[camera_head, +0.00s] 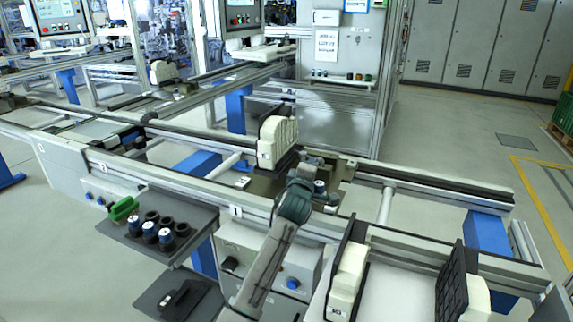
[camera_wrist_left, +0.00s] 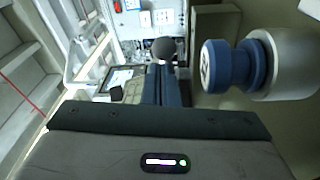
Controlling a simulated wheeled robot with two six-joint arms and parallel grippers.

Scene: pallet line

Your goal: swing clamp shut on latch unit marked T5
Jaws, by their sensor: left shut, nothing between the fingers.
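My left gripper (camera_head: 310,162) reaches over the line's rail beside an olive fixture plate (camera_head: 262,184) that bears a cream block (camera_head: 278,142). In the left wrist view its two dark blue fingers (camera_wrist_left: 160,84) are together with nothing between them. A dark round knob (camera_wrist_left: 164,49) shows just beyond the fingertips; I cannot tell whether they touch it. To the right is a blue knob (camera_wrist_left: 226,66) on a pale metal cylinder (camera_wrist_left: 284,63). No T5 mark is legible, and the clamp arm is not clearly seen. My right gripper is not in view.
A grey shelf (camera_head: 190,248) with blue and black cylinders and a green-handled item (camera_head: 123,208) stands at front left. Black upright plates with cream blocks (camera_head: 348,280) stand at front right. A control cabinet (camera_head: 345,105) is behind the rails.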

